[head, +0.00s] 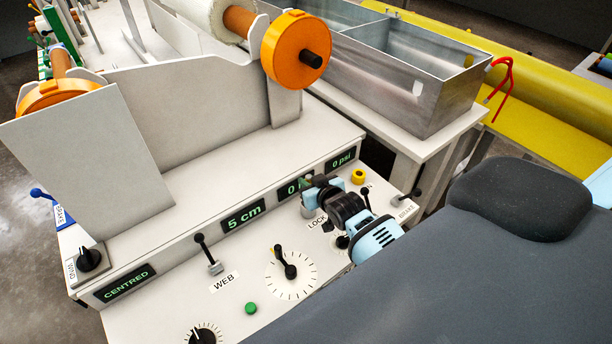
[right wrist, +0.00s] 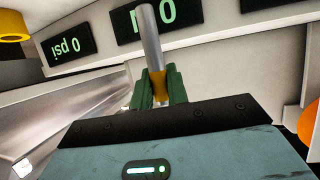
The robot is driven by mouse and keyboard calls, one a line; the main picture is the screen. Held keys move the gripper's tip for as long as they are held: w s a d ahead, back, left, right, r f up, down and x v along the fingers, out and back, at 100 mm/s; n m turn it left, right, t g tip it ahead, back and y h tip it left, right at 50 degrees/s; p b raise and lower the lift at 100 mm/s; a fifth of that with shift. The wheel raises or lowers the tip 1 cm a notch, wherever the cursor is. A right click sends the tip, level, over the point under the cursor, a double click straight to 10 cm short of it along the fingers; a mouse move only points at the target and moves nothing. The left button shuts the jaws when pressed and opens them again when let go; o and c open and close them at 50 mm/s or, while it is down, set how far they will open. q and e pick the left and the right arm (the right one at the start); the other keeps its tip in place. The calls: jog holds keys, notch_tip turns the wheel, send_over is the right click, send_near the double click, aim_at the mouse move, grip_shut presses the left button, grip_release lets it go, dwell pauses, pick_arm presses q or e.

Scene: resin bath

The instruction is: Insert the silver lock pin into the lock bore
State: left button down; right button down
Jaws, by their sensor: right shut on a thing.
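My right gripper (head: 308,183) is above the console's right part, near the LOCK label (head: 317,223). In the right wrist view its green fingers (right wrist: 160,85) are shut on the silver lock pin (right wrist: 149,35), around a yellow-brown part of it. The pin's bright shaft sticks out beyond the fingers, in front of a display. In the head view the pin cannot be made out clearly. I cannot make out the lock bore; my gripper and wrist cover part of the panel near the label. My left gripper is not in view.
A yellow ring-like piece (head: 358,177) stands right of the gripper; black levers (head: 367,197) are close by. The WEB lever (head: 207,254), a dial (head: 290,272) and a green button (head: 251,308) are on the panel. A metal bath (head: 440,95) is behind.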

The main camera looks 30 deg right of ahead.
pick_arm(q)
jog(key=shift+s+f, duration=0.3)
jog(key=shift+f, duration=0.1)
pick_arm(e)
jog(key=shift+f, duration=0.55)
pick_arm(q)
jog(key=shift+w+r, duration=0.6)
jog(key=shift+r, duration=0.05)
pick_arm(e)
jog(key=shift+r, duration=0.1)
dwell(1.0)
